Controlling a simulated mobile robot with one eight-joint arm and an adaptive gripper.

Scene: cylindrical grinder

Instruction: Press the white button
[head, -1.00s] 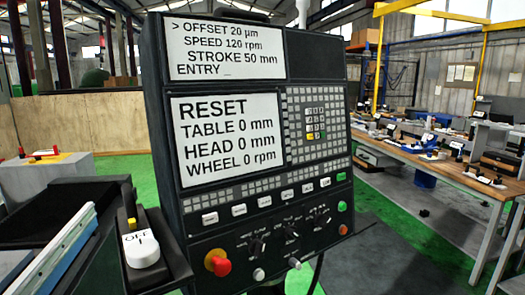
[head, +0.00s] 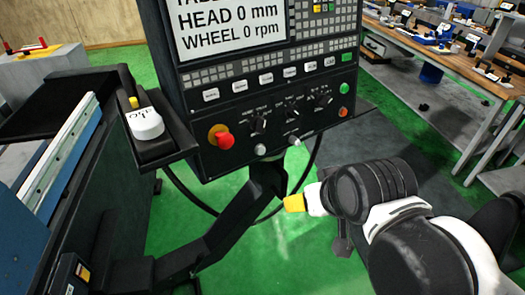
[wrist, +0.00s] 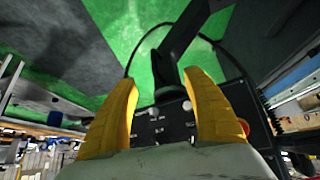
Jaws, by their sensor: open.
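The control panel (head: 270,110) fills the middle of the head view. A small white round button (head: 260,149) sits on its lower edge, right of the red emergency knob (head: 224,140). In the wrist view my gripper (wrist: 160,80) is open and empty.
A row of light rectangular keys (head: 265,78) and black rotary knobs (head: 258,124) lie above the white controls. A green button (head: 344,88) is at right. A black support arm (head: 235,215) and cable run below the panel. A workbench (head: 450,60) stands back right.

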